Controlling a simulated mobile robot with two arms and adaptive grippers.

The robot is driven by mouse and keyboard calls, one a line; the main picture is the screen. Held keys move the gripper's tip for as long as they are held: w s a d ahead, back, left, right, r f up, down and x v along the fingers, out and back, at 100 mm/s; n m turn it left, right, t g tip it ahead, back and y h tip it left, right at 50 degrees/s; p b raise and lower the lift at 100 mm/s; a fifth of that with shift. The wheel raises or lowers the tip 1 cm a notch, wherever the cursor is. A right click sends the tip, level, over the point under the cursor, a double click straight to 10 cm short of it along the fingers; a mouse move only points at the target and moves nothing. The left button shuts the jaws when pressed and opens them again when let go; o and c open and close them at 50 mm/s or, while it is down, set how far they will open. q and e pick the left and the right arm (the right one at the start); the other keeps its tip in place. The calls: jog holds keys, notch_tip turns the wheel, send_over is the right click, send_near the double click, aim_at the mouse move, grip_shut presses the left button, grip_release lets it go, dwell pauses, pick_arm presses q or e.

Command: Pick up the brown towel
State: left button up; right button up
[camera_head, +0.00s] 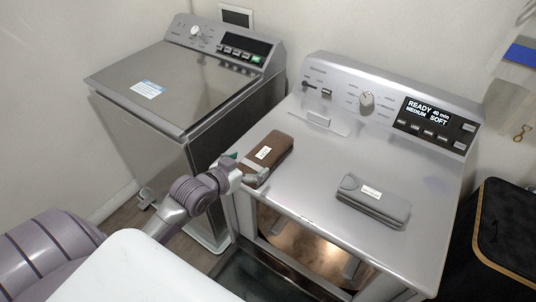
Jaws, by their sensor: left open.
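The brown towel (274,150) is folded, with a white label on top. It lies at the left front part of the top of the right-hand machine. My left gripper (246,172) is at the near left end of the towel, with its fingers open close around that end. I cannot tell whether the fingers touch it. My right gripper is not in view.
A folded grey towel (376,203) with a white label lies on the same machine top (325,165), to the right. A second machine (165,85) stands at the left. A dark container (508,235) stands at the right edge. The machine top between the towels is clear.

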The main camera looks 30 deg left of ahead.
aim_at(265, 151)
pick_arm(q)
jog(key=shift+x, duration=1.1)
jog(key=shift+w+r+p, duration=0.1)
jog(key=shift+w+p, duration=0.25)
jog(key=shift+w, duration=0.2)
jog(key=x, duration=0.1)
jog(key=p+x, duration=0.1)
jog(key=x, duration=0.1)
jog(key=shift+w+a+r, duration=0.15)
jog(key=shift+w, duration=0.15)
jog(key=shift+w+f, duration=0.3)
jog(key=shift+w, duration=0.2)
jog(key=shift+s, duration=0.1)
jog(key=shift+c, duration=0.8)
jog(key=c, duration=1)
jog(key=shift+c, duration=0.4)
jog(key=shift+r, duration=0.2)
